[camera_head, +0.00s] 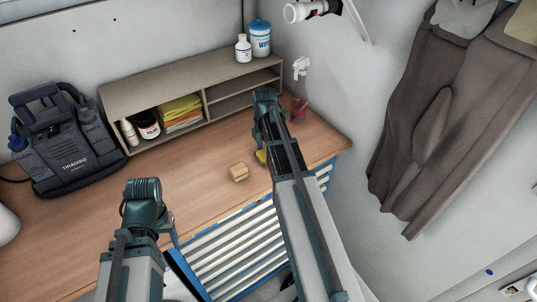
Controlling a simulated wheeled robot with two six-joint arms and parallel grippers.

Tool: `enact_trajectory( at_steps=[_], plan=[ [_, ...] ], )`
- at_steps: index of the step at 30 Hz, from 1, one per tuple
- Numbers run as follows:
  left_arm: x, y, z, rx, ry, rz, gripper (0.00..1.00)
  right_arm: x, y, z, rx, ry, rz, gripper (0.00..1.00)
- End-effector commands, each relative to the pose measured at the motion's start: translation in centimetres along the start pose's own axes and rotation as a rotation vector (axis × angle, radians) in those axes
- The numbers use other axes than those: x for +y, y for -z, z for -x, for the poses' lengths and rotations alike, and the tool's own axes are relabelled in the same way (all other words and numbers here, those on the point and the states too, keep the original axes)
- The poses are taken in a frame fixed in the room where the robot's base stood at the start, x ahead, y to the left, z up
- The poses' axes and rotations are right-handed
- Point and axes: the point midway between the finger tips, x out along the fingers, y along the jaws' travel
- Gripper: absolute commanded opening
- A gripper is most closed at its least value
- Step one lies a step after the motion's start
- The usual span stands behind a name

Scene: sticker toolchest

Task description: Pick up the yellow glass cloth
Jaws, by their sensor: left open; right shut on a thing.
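A yellow folded cloth (180,105) lies on top of a stack of folded cloths, with orange ones below it, in the left compartment of the shelf. My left gripper (171,229) is open, mostly hidden by its own arm, over the front of the desk and well short of the cloth.
A sponge (238,172) lies on the wooden desk (75,240). Bottles and a jar (147,125) stand left of the cloths. A dark machine (62,145) is at the left. Blue-edged drawers (235,250) are below.

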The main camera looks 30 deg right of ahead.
Motion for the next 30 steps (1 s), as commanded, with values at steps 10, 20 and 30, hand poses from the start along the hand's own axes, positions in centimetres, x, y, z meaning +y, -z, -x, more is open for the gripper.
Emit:
enact_trajectory(
  at_steps=[10, 20, 30],
  plan=[
    [-0.1, 0.0, 0.6, 0.0, 0.0, 0.001, 0.6, 0.0, 0.0, 0.6, 0.0, 0.0, 0.0, 0.28],
    [-0.3, -0.2, 3.1, 0.0, -0.001, 0.004, 0.6, 0.0, 0.0, 3.1, 0.0, 0.0, 0.0, 0.28],
    [-0.4, -0.3, 4.2, -0.001, -0.001, 0.003, 0.6, -6.8, 1.0, 4.2, 0.0, 0.0, -0.001, 0.28]
  ],
)
